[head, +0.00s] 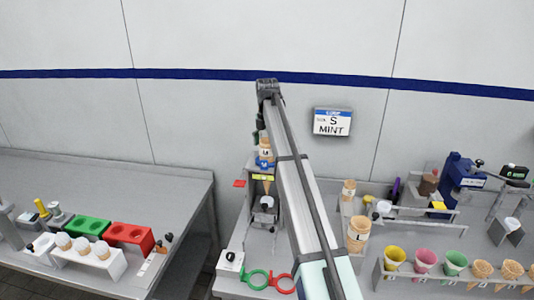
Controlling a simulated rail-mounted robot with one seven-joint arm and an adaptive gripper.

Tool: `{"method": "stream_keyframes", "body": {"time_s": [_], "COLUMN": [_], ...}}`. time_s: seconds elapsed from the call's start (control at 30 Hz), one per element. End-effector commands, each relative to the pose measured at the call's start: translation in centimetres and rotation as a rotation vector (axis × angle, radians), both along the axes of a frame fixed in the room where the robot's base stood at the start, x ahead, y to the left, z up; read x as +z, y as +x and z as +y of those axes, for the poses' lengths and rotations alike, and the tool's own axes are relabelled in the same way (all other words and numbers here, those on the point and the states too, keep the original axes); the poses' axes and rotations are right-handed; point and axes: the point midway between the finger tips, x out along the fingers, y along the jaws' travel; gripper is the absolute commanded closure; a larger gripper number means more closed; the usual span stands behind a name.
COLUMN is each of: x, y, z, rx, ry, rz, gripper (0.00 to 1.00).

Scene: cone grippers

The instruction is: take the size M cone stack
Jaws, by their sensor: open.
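Three labelled tan cone stacks show in the head view, and their size letters are too small to read surely. One cone stack (265,143) with a blue band below it stands behind my arm at the centre. A small cone stack (348,190) and a larger cone stack (358,234) stand to the right of my arm. I cannot tell which is size M. My gripper (258,130) is a small dark shape at the far end of my arm, open, above and close to the centre stack. My arm hides part of it, and contact is not clear.
A wall sign (332,122) reads S MINT. Coloured and tan cones sit in a rack (462,282) at right. Red (130,236) and green (88,226) holders stand on the left table. Green (257,279) and red (281,283) rings lie at the front. A gap separates the tables.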

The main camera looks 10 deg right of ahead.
Motion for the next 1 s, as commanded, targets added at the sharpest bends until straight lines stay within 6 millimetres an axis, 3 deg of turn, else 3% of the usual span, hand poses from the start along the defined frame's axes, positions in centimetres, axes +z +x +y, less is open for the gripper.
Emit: {"method": "stream_keyframes", "body": {"time_s": [0.23,0.37,0.4,0.77,1.0], "x": [-0.3,-0.3,-0.3,-0.2,2.1], "y": [0.0,0.0,0.0,0.0,0.2], "z": [0.0,0.0,0.0,0.0,0.0], "rx": [0.0,0.0,0.0,0.0,0.0], "ry": [0.0,0.0,0.0,0.0,0.0], "rz": [-0.001,0.0,0.0,0.0,-0.003], "gripper": [0.09,0.55,0.58,0.58,0.58]}}
